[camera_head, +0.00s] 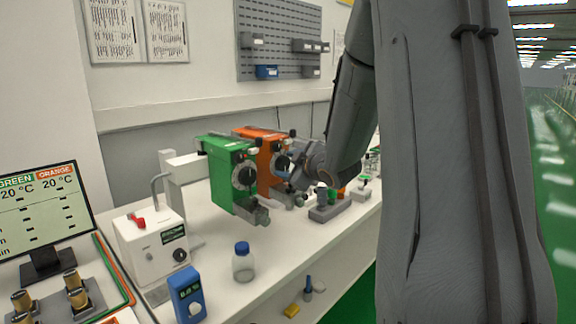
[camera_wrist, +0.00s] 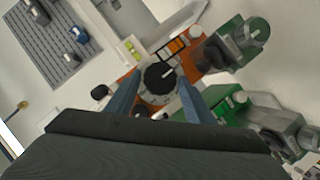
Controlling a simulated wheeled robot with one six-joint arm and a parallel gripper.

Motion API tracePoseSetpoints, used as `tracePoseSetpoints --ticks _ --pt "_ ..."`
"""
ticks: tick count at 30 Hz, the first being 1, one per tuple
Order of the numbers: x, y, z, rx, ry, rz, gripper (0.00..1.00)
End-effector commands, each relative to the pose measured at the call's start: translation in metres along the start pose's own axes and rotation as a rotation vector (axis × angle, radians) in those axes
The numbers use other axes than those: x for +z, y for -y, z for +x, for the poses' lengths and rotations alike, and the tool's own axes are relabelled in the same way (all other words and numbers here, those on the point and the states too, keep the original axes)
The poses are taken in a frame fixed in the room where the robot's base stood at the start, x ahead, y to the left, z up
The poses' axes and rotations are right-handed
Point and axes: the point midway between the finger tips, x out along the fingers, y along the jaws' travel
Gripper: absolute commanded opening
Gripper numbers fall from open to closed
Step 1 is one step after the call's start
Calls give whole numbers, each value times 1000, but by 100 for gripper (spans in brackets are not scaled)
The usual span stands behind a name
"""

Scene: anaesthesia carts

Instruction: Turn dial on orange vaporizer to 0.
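The orange vaporizer (camera_head: 264,153) stands on the bench just behind the green vaporizer (camera_head: 222,176). Its black dial (camera_head: 282,162) faces my arm, and my gripper (camera_head: 291,171) is close in front of it. In the wrist view the orange vaporizer's dial (camera_wrist: 158,79) shows a white pointer mark; its numbers are too small to read. My gripper (camera_wrist: 158,88) shows there with two blue fingers apart, one on each side of the dial. A small gap seems to show on both sides; I cannot tell about contact. The green vaporizer also shows in the wrist view (camera_wrist: 232,103).
A white device (camera_head: 150,245) with a red switch, a blue-capped bottle (camera_head: 243,264) and a blue meter (camera_head: 187,296) stand on the bench at the front left. A monitor (camera_head: 42,222) is at the left. A grey block (camera_head: 328,209) lies right of the vaporizers.

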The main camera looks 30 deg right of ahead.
Motion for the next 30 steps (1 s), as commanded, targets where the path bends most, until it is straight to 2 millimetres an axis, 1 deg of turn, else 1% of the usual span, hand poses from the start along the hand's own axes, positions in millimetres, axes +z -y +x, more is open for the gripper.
tracePoseSetpoints --ticks 1,4,5,11,17,23,30 --pt "0 0 0 0 0 0 39" --pt "0 0 0 0 0 0 22" --pt "0 0 0 0 0 0 19" --pt "1 -1 -1 -4 1 9 19" --pt "-1 -3 -2 -28 2 58 19" --pt "-2 -6 -3 -76 2 153 19" --pt "-2 -9 -3 -149 1 305 19"
